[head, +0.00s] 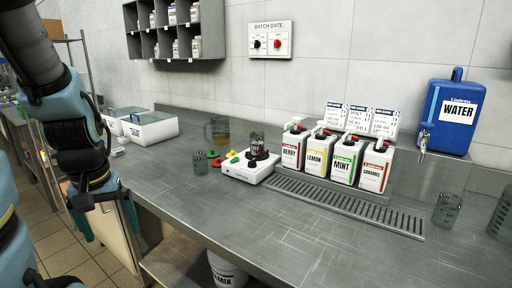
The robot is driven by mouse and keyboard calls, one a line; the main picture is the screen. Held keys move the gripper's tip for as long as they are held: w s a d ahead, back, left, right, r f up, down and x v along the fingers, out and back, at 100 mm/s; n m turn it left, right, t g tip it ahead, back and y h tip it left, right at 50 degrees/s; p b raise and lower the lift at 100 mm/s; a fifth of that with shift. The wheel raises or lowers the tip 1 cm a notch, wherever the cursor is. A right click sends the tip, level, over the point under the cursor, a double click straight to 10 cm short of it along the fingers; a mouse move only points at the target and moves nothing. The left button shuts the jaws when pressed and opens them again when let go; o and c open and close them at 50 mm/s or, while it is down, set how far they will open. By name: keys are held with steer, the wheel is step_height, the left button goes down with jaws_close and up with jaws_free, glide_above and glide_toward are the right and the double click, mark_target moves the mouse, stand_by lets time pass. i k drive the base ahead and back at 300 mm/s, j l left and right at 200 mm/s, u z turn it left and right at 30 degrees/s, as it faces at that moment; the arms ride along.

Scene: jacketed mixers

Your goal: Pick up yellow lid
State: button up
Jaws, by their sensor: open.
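The small yellow lid (231,154) lies in a group of coloured lids on the steel counter, just left of the white mixer base (248,169). A red lid (216,162) and green ones lie close beside it. The lids are small in this view, so their exact outlines are hard to tell. My gripper (107,228) hangs at the left, in front of the counter's left end, with its fingers apart and pointing down. It is empty and well away from the yellow lid.
Clear beakers (200,164) and a jug (217,131) stand near the lids. Labelled syrup jugs (343,160) line the back, behind a drain grate (345,204). A blue water tank (448,115) stands at the right. White bins (150,127) sit far left. The front counter is clear.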

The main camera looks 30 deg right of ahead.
mark_target(233, 153)
steer(key=i+z, duration=0.1)
steer(key=i, duration=0.35)
steer(key=i+j+z, duration=0.1)
steer(key=i, duration=0.3)
steer(key=i+j+z, duration=0.1)
steer(key=i, duration=0.35)
steer(key=j, duration=0.1)
